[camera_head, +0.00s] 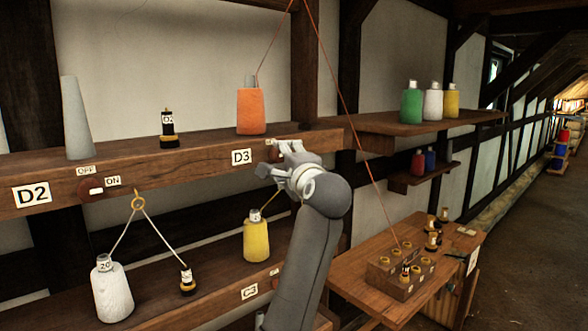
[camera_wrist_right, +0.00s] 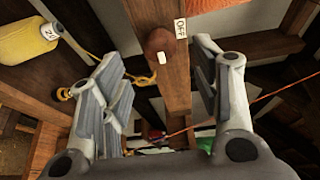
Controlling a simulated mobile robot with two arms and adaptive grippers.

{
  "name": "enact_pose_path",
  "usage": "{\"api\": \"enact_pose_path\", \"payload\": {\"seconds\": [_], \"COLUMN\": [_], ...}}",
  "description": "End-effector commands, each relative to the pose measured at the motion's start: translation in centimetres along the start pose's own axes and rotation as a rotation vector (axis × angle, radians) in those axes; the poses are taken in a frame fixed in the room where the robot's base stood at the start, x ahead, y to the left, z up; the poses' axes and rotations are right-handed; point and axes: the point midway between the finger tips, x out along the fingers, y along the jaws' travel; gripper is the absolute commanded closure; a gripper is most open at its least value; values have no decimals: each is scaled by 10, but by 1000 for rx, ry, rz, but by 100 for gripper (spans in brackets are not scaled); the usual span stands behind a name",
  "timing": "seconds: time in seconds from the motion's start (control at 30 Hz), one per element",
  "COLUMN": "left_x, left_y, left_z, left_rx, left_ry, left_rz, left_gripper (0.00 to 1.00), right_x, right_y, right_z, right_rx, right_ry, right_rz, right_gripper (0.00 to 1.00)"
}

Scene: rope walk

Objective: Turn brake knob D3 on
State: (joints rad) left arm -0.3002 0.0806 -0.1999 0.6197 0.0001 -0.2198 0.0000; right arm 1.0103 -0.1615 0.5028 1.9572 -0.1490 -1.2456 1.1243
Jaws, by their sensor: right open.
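The D3 label (camera_head: 241,157) is on the front of the upper beam, left of my right gripper (camera_head: 276,162). My gripper and arm hide most of the knob area in the head view. In the right wrist view, a round brown knob (camera_wrist_right: 160,43) with a small white mark lies between the two spread fingers of my right gripper (camera_wrist_right: 158,58). An OFF label (camera_wrist_right: 181,28) sits beside the knob. The fingers look apart from the knob on both sides. No ON label shows there. My left gripper is not in view.
Knob D2 (camera_head: 91,188) has OFF and ON labels, left on the same beam (camera_head: 50,165). An orange spool (camera_head: 251,110) stands above D3. A red cord (camera_head: 350,117) runs down to a wooden table (camera_head: 350,272).

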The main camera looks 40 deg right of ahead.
Motion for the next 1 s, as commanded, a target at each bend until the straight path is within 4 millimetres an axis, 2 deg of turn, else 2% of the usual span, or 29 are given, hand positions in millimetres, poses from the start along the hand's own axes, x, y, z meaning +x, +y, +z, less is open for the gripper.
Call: {"api": "enact_pose_path", "payload": {"seconds": [0.2, 0.4, 1.0], "left_x": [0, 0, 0], "left_y": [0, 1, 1], "left_z": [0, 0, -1], "left_rx": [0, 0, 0], "left_ry": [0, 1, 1], "left_rz": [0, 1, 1], "left_gripper": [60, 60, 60], "right_x": [-36, -55, -60], "right_y": [0, 0, 0], "right_z": [0, 0, 0], "right_rx": [1, 0, 0], "right_ry": [0, 0, 0], "right_rz": [-1, -1, 0], "right_gripper": [43, 43, 43]}}
